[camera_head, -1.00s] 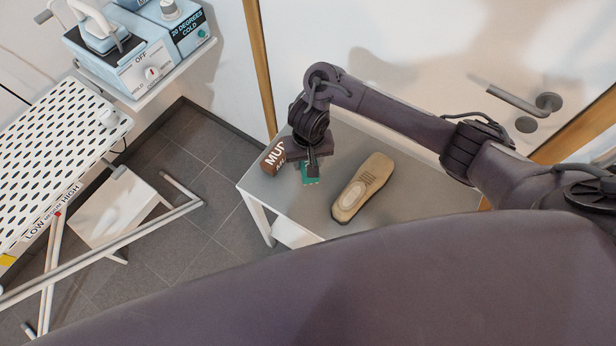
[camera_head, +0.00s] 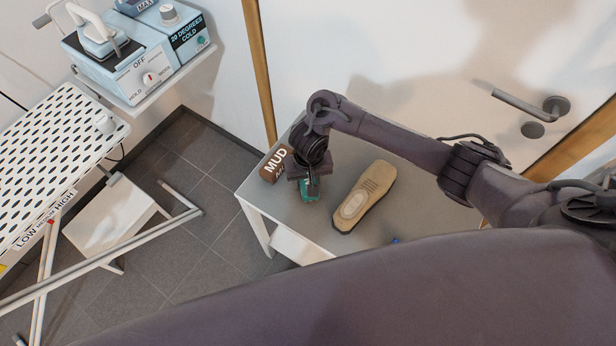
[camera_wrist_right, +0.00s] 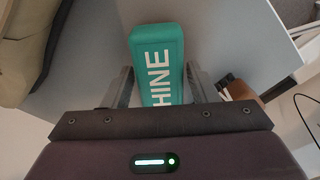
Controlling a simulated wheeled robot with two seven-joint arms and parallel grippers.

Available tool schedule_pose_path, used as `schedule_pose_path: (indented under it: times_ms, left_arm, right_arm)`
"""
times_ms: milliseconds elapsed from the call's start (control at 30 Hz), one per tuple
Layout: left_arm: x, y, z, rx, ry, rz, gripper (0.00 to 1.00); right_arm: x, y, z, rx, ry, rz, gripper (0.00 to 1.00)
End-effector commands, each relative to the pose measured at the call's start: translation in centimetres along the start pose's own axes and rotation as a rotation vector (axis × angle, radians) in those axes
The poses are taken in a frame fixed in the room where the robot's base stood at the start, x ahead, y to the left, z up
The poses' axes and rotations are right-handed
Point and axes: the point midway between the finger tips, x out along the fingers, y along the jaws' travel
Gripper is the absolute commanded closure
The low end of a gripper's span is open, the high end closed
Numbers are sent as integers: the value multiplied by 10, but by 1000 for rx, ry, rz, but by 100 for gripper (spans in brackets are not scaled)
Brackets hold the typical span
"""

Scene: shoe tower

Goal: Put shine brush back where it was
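The shine brush (camera_head: 310,189) is a teal block with white lettering, of which HINE is readable in the right wrist view (camera_wrist_right: 158,62). It is at the left part of the small grey table (camera_head: 290,217). My right gripper (camera_head: 310,178) is above it, pointing down. The near end of the brush is hidden by the gripper body. I cannot tell whether the brush touches the tabletop. My left gripper is not in view.
A brown MUD brush (camera_head: 274,163) stands close to the left of the gripper. A tan shoe (camera_head: 364,197) lies to its right. A small blue thing (camera_head: 396,240) shows at the table's front. An ironing board (camera_head: 60,150) is at the left. A door handle (camera_head: 525,104) is behind.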

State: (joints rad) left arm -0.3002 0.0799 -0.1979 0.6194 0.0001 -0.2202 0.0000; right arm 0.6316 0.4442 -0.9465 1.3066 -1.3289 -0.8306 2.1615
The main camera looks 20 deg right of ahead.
Motion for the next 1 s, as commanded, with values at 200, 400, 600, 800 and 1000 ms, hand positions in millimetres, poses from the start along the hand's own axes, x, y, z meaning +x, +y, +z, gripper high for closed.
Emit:
schedule_pose_path:
  times_ms: [200,400,600,800,1000]
  left_arm:
    - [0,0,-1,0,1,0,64]
    - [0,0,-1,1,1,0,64]
    - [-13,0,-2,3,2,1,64]
    - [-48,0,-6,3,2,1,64]
    - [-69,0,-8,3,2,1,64]
  right_arm:
    - [0,0,0,0,0,0,37]
    - [-4,0,-1,1,1,0,37]
    - [-37,0,-1,0,3,-2,37]
    - [-83,1,-2,-2,3,2,37]
    - [-112,1,-1,-1,2,1,37]
